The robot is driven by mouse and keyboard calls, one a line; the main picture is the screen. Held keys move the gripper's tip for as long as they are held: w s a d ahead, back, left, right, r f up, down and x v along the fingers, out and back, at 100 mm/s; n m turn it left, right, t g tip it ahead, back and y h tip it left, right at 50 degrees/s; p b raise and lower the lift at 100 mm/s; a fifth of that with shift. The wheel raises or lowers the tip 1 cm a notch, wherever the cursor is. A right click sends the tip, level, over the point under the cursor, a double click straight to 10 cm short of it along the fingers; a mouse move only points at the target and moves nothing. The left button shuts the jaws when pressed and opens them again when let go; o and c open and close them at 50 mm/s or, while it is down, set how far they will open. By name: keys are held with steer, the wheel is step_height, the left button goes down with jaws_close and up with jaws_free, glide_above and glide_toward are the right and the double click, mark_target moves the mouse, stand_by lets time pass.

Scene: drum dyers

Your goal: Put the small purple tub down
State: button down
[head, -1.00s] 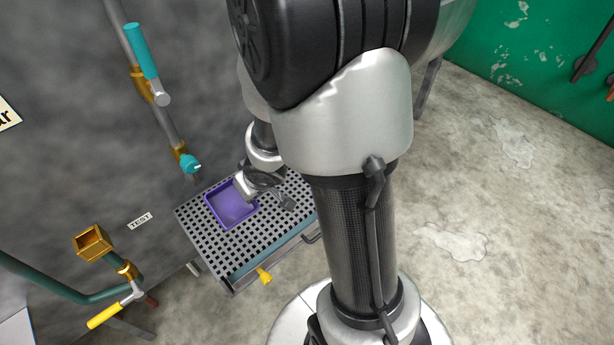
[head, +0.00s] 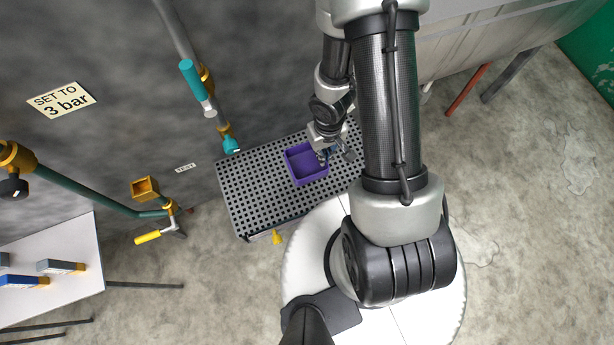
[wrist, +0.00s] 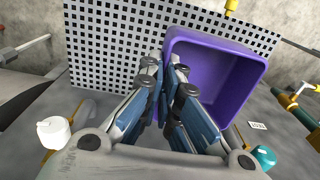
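The small purple tub (head: 293,168) is an open, square box, seen over the perforated grate table (head: 240,190) in the head view. In the wrist view the tub (wrist: 235,48) fills the upper right, its open side facing the camera and its hollow empty. My gripper (head: 328,156) is at the tub's right side. In the wrist view my gripper (wrist: 168,72) has its fingers close together on either side of the tub's near left wall, pinching it. I cannot tell whether the tub's bottom touches the grate.
A pipe with a teal-handled valve (head: 190,80) runs down the wall behind the grate. A yellow handle (head: 147,237) and a brass cup (head: 145,188) are to the left. A yellow knob (head: 277,237) sticks out at the grate's front. The grate left of the tub is clear.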

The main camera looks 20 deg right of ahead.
steer(key=shift+s, duration=0.2)
step_height(320, 180, down, 20)
steer(key=b, duration=2)
steer(key=shift+r, duration=0.1)
steer(key=c, duration=2.3)
jaws_free()
steer(key=shift+f, duration=0.2)
steer(key=o, duration=0.5)
